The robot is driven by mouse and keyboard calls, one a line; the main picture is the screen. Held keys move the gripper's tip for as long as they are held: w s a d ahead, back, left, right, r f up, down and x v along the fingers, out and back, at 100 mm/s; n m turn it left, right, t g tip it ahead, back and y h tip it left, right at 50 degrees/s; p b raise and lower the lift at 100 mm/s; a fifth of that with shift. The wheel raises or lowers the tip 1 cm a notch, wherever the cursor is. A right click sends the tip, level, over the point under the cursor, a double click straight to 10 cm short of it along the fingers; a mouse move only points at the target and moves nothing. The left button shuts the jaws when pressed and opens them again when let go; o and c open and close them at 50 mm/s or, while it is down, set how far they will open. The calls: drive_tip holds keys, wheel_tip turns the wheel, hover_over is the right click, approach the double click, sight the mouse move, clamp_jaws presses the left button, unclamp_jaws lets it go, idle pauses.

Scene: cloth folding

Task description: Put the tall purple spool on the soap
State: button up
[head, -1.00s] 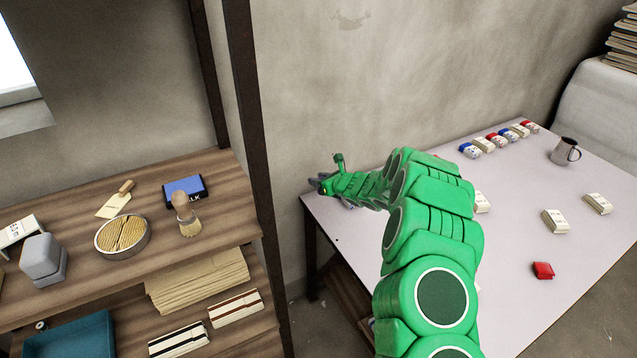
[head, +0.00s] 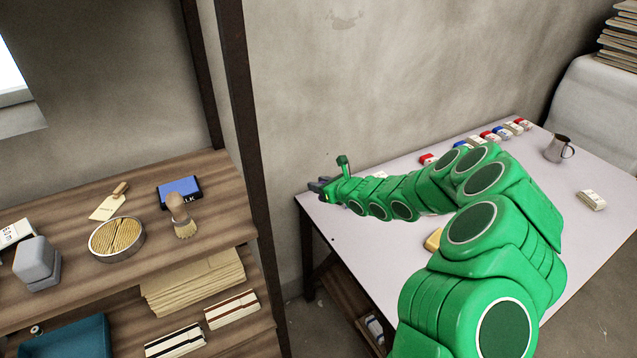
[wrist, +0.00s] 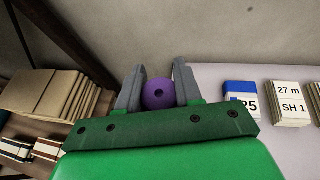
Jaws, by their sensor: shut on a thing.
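My gripper (wrist: 159,88) is shut on the purple spool (wrist: 158,95), which shows between the two grey fingers in the wrist view with its round end and centre hole facing the camera. In the head view my gripper (head: 320,188) is at the far left corner of the white table, and the spool cannot be made out there. I cannot single out the soap for certain. A yellowish block (head: 433,240) lies on the table, partly hidden by my green arm.
A wooden shelf (head: 60,215) at left holds a brush (head: 181,215), a round tin (head: 117,240) and a blue box (head: 180,191). A dark post (head: 245,130) stands between shelf and table (head: 345,225). Labelled packs line the table's back, near a metal mug (head: 558,149).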

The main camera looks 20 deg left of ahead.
drive_tip(key=shift+s+d+r, duration=0.2)
drive_tip(key=shift+s, duration=0.3)
